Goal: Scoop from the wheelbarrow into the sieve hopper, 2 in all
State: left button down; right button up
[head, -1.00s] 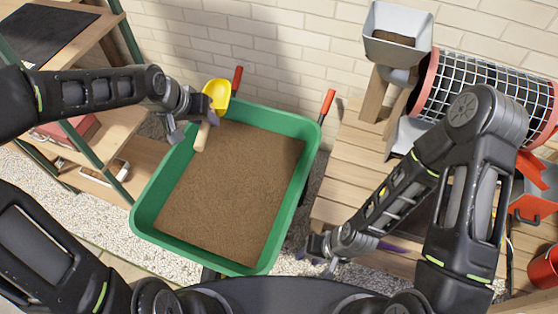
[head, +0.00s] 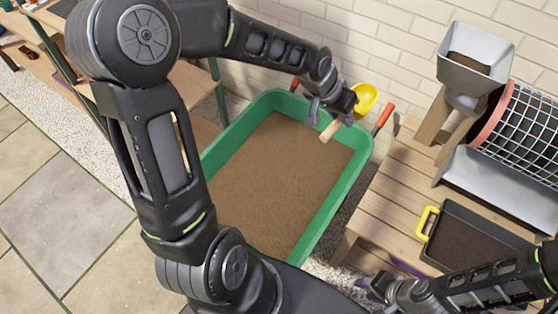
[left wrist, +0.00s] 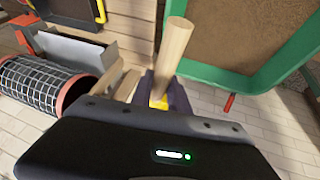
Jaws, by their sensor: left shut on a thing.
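The green wheelbarrow (head: 355,172) is full of brown soil and stands in the middle of the head view. My left gripper (head: 342,106) is shut on the yellow scoop (head: 366,98) above the wheelbarrow's far right part. The scoop's wooden handle (left wrist: 174,52) shows in the left wrist view; I cannot tell what its bowl holds. The grey sieve hopper (head: 476,72) stands at the upper right with brown material inside, apart from the scoop. My right gripper (head: 375,288) is low in the head view, by the bench's front edge; its jaws are unclear.
The mesh sieve drum (head: 525,125) lies right of the hopper, above a metal chute. A black tray (head: 470,240) with a yellow handle and dark contents sits on the wooden bench (head: 400,185). A brick wall (head: 385,40) stands behind.

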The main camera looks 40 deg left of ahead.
pick_arm(q)
jog(key=s+a+f+n+g, duration=0.2)
jog(key=s+a+f+n, duration=0.2)
jog(key=f, duration=0.4)
jog(key=s+a+f+n+g, duration=0.3)
jog(key=s+a+f+n, duration=0.1)
jog(key=s+a+f, duration=0.3)
jog(key=shift+s+a+f+n, duration=0.3)
jog(key=shift+f, duration=0.3)
jog(key=shift+f, duration=0.15)
jog(key=w+a+f+t+y+b, duration=0.1)
jog(key=w+a+f+b, duration=0.15)
jog(key=f+b, duration=1.4)
notch_tip(320, 180, up, 11)
jog(key=s+d+t+y+p, duration=0.1)
jog(key=d+t+y+p, duration=0.1)
jog(key=p, duration=0.9)
jog(key=t+y, duration=0.1)
jog(key=t, duration=0.1)
jog(key=shift+s+t, duration=0.3)
jog(key=shift+s, duration=0.05)
